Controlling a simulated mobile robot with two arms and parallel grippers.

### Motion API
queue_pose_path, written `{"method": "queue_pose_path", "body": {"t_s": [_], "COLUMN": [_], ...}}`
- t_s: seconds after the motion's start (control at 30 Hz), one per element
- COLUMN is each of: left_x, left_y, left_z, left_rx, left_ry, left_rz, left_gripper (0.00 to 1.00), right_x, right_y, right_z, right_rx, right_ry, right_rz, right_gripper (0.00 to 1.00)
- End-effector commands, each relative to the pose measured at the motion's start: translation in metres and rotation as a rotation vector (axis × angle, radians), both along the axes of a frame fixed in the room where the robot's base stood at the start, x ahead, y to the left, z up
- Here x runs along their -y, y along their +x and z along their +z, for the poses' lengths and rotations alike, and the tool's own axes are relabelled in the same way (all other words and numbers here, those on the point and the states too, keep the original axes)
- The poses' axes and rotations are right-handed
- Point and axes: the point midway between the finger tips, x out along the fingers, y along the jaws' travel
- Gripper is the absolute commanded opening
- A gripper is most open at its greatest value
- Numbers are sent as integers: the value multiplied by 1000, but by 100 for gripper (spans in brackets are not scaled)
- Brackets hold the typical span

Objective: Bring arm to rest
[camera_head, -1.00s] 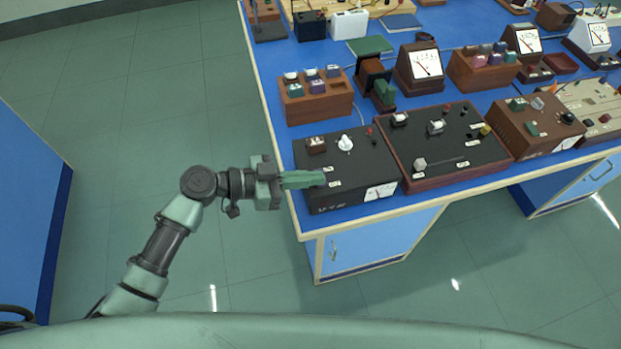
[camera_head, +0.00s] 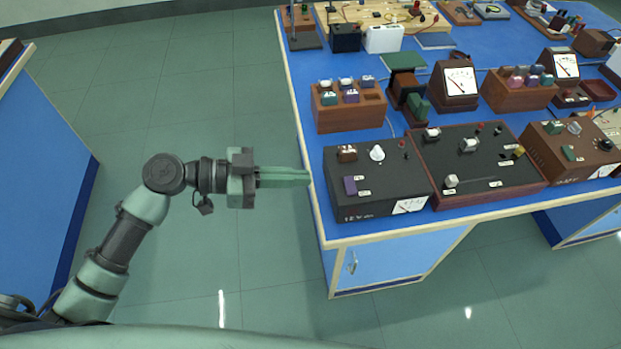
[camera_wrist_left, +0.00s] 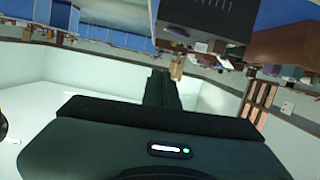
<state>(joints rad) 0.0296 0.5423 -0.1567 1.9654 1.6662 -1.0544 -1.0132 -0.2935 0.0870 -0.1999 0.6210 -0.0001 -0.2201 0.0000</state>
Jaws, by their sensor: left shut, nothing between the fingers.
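My left arm comes in from the lower left of the head view. Its green left gripper (camera_head: 306,177) points right, with the fingers shut together and nothing between them. The fingertips are by the left edge of the blue bench (camera_head: 312,205), left of a black instrument box (camera_head: 375,183) with a white knob, a purple block and a meter. In the left wrist view the shut fingers (camera_wrist_left: 161,88) point away from the camera, apart from the boxes. My right gripper is in neither view.
A brown box (camera_head: 470,165) with a black panel stands right of the black box. A wooden block rack (camera_head: 345,112) and a meter (camera_head: 456,85) stand behind. Another blue bench (camera_head: 40,170) is at the far left. Open green floor (camera_head: 190,90) lies between the benches.

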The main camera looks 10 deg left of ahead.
Motion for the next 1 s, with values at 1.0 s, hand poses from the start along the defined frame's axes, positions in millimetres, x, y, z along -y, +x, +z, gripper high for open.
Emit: {"method": "queue_pose_path", "body": {"t_s": [1.0], "left_x": [-82], "left_y": [37], "left_z": [-234], "left_rx": [-434], "left_ry": [214], "left_rz": [523], "left_gripper": [0], "right_x": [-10], "right_y": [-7], "right_z": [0], "right_rx": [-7], "right_ry": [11], "right_rz": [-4], "right_gripper": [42]}}
